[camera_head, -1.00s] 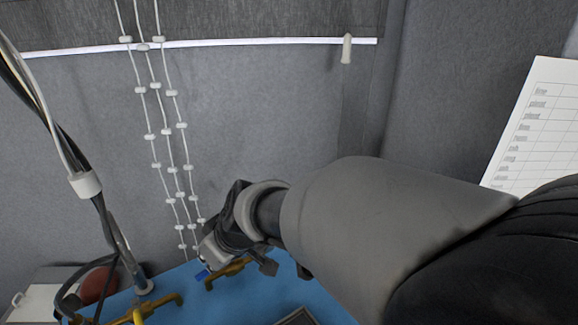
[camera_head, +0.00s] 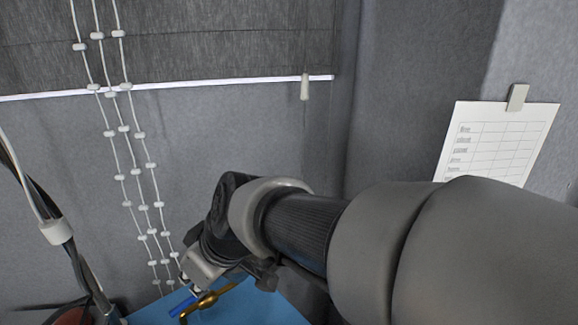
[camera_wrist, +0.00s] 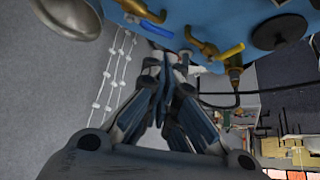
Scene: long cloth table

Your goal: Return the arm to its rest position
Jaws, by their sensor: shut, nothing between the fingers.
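My arm (camera_head: 305,228) crosses the head view from the lower right toward the lower left. Its wrist end is above the edge of the blue table surface (camera_head: 262,305). My gripper is mostly hidden behind the wrist there. In the wrist view my gripper (camera_wrist: 166,72) shows with its fingers brought together and nothing held. The blue surface (camera_wrist: 205,18) lies beyond the fingertips at the top of that view. A brass-coloured fitting (camera_head: 207,300) stands on the surface near the gripper in the head view.
Beaded cords (camera_head: 137,190) hang by the grey wall behind the gripper. A cable bundle (camera_head: 50,215) runs down at the left. A paper chart (camera_head: 497,140) is clipped up at the right. The wrist view shows several brass fittings (camera_wrist: 215,50) and cluttered shelves (camera_wrist: 285,130).

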